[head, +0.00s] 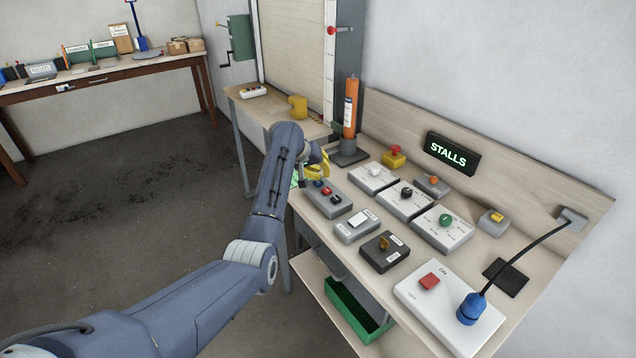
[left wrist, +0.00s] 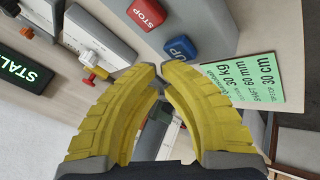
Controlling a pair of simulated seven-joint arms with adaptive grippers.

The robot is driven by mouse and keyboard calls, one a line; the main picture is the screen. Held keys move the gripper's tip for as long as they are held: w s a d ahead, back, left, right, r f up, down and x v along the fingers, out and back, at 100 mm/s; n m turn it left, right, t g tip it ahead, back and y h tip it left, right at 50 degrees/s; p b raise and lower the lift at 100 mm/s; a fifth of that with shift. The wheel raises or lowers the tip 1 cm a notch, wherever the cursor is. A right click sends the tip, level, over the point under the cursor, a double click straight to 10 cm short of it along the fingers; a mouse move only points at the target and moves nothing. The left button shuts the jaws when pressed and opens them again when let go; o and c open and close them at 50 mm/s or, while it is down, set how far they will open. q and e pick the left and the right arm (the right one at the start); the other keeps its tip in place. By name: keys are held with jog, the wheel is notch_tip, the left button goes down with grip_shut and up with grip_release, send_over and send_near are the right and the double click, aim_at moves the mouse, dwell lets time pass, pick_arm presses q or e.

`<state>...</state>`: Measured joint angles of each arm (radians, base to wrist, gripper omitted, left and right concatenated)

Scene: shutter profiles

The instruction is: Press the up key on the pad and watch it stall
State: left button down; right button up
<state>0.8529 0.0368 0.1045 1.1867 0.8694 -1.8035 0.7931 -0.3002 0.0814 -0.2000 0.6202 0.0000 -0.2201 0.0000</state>
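The grey key pad (head: 327,200) lies near the bench's left edge in the head view. In the left wrist view the pad (left wrist: 215,22) shows a blue UP key (left wrist: 180,48) and a red STOP key (left wrist: 147,13). My left gripper (head: 318,165) is over the far end of the pad. Its yellow fingers (left wrist: 160,72) have their tips together, empty, close to the UP key in the picture; I cannot tell whether they touch it. A black sign (head: 452,153) on the backboard reads STALLS in lit green letters. My right gripper is not in view.
A green card (left wrist: 240,80) lies beside the pad. Several grey and white control boxes (head: 408,201) cover the bench to the right. An orange cylinder (head: 350,112) stands behind the gripper. A white box (head: 449,312) with a red button and blue plug is at the near end.

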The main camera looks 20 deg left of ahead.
pick_arm(q)
jog(key=shift+r, duration=0.35)
jog(key=shift+r, duration=2.5)
